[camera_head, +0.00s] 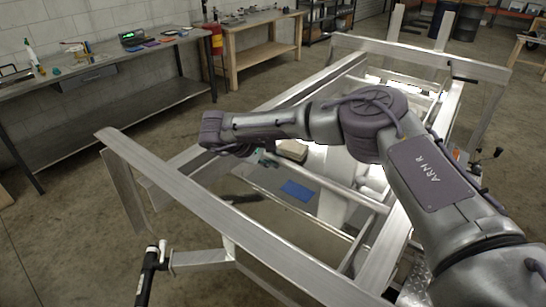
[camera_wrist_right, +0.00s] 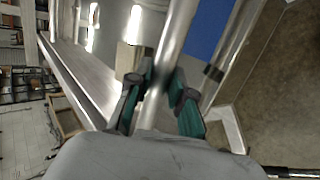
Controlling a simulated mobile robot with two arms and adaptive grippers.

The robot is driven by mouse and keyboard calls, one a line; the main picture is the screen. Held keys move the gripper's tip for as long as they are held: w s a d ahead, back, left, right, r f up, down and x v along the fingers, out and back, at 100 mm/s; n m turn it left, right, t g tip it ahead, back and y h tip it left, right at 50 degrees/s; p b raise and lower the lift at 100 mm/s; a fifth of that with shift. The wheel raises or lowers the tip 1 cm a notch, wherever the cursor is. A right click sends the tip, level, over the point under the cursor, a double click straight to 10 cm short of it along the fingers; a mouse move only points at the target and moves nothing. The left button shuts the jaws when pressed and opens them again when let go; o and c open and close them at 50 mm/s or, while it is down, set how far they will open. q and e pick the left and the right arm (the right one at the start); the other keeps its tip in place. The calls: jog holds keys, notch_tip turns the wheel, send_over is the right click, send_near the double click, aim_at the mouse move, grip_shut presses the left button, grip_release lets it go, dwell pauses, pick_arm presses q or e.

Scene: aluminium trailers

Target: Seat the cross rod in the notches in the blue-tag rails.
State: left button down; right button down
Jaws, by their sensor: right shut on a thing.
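The cross rod (camera_head: 330,183) is a bright silver bar slanting across the front part of the aluminium trailer frame, right of my right gripper (camera_head: 252,153). In the right wrist view, the teal-padded fingers of this gripper (camera_wrist_right: 162,83) are shut around the rod (camera_wrist_right: 176,40), which passes between them. The rod's far end lies near the inner right rail (camera_head: 392,240); I cannot tell whether it touches. The near end is hidden by the gripper. No notches are clear. A blue rectangle (camera_head: 298,191) lies below the rod; I cannot tell whether it is a tag. My left gripper is not in view.
The outer front beam (camera_head: 200,196) of the trailer crosses the foreground. A small tan block (camera_head: 291,150) sits just behind the rod. A black-handled post (camera_head: 149,272) stands at the front left. Workbenches (camera_head: 110,75) line the wall; the floor at left is clear.

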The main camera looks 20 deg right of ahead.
jog(key=shift+f+b, duration=0.95)
jog(key=shift+f, duration=1.05)
jog(key=c, duration=1)
grip_release()
jog(key=shift+r, duration=0.1)
jog(key=shift+o, duration=0.2)
jog(key=v, duration=1.2)
